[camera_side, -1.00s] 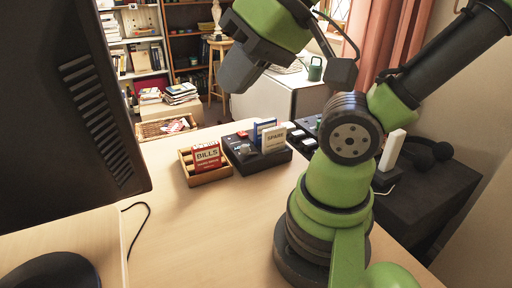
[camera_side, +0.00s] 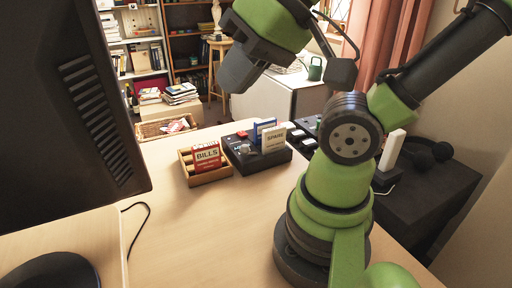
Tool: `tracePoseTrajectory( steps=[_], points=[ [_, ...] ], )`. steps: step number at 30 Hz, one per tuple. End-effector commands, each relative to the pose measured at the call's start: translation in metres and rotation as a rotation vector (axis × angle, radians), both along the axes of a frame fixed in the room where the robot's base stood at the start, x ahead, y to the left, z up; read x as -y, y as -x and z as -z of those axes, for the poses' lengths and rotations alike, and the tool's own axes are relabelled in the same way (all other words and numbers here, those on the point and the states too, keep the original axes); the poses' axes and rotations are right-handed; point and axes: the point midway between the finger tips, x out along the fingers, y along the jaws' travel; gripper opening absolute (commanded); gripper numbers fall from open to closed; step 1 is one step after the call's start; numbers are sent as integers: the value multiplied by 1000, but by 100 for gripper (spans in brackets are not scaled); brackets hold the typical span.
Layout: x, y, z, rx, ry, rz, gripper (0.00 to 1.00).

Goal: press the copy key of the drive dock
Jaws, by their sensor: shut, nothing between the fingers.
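The drive dock (camera_side: 262,162) is a dark box on the desk. A blue drive (camera_side: 264,128) and a cream drive labelled "SPARE" (camera_side: 273,139) stand upright in it. A small red key (camera_side: 242,134) shows at its back left, and small light and blue details show on its top left. I cannot read which key is the copy key. My gripper (camera_side: 234,86) is shut and empty. It appears in the air above the dock in the picture, apart from it.
A wooden tray (camera_side: 208,178) holding a red "BILLS" box (camera_side: 207,156) stands left of the dock. Another dark device with keys (camera_side: 305,142) is partly hidden behind my arm. A large black monitor (camera_side: 70,100) fills the left. The front desk (camera_side: 200,235) is clear.

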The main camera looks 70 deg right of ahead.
Motion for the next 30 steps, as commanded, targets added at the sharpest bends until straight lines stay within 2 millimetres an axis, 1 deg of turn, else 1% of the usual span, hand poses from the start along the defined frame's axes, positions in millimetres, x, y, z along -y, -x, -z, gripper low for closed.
tracePoseTrajectory(
  steps=[26, 30],
  points=[
    [0, 0, 0, 0, 0, 0, 0],
    [4, -4, -1, -17, 9, 22, 0]
  ],
)
